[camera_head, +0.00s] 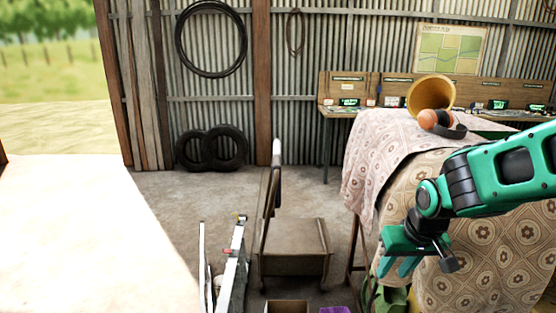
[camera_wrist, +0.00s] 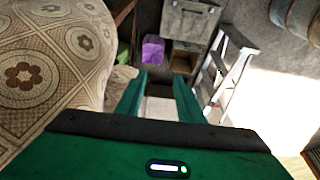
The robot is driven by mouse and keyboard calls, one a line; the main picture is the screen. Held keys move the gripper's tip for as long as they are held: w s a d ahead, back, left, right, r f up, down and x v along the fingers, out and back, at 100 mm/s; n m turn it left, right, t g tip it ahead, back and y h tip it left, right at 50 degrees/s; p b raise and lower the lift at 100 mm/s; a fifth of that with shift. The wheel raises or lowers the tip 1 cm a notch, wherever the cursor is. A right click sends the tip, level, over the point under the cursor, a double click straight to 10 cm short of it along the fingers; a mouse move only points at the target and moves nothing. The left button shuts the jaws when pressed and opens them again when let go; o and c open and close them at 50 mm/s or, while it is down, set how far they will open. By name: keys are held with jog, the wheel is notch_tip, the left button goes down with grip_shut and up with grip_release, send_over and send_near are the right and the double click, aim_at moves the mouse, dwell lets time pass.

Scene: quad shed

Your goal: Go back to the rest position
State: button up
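My gripper (camera_head: 397,268) hangs at the right of the head view, fingers pointing down, beside the left edge of a large shape draped in a patterned cloth (camera_head: 485,240). In the wrist view my gripper (camera_wrist: 160,80) shows two green fingers apart, with nothing held between them. A pale patch shows on the far side of the gap.
A wheeled box cart (camera_head: 293,247), a step ladder (camera_head: 234,268) and a purple item (camera_head: 335,310) stand left of my gripper. A yellow bucket-like item (camera_head: 431,93) and orange ear defenders (camera_head: 440,122) sit on the cloth. Tyres (camera_head: 212,148) lean at the wall. Open floor lies left.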

jog(key=s+d+r, duration=0.2)
jog(key=s+r, duration=0.4)
jog(key=s+d+f+m+g, duration=0.1)
jog(key=s+d+m+g, duration=0.1)
jog(key=s+d, duration=0.3)
jog(key=s+d+f+m+g, duration=0.1)
jog(key=s+d+m, duration=0.3)
jog(key=s, duration=0.8)
jog(key=shift+d+g, duration=0.5)
jog(key=shift+d, duration=0.55)
jog(key=shift+w+f, duration=0.3)
jog(key=shift+w, duration=0.25)
